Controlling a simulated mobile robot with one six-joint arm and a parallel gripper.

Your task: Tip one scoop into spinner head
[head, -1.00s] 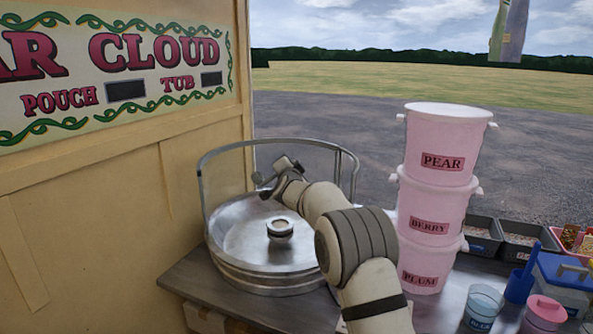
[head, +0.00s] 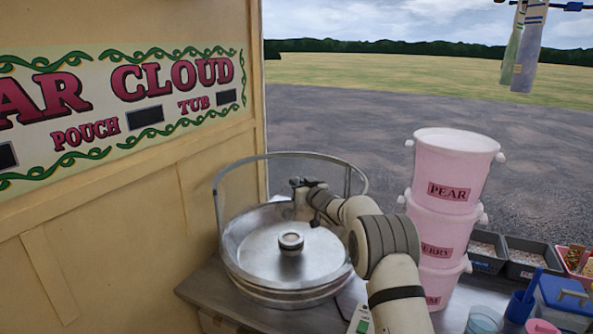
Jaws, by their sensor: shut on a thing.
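The spinner head (head: 291,243) is a small round metal cup with a pale top opening, upright in the middle of the wide silver pan (head: 255,262). My gripper (head: 303,184) is above the far part of the pan, beyond the spinner head and apart from it. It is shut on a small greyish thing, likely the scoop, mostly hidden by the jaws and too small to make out. Whether the scoop holds anything cannot be seen.
A metal guard rail (head: 268,157) curves around the pan's back. Pink tubs (head: 456,165) are stacked at right, close to my arm. Beyond are grey trays (head: 529,256), a blue box (head: 567,297) and a blue cup with a handle (head: 520,307). The panelled wall (head: 120,225) bounds the left.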

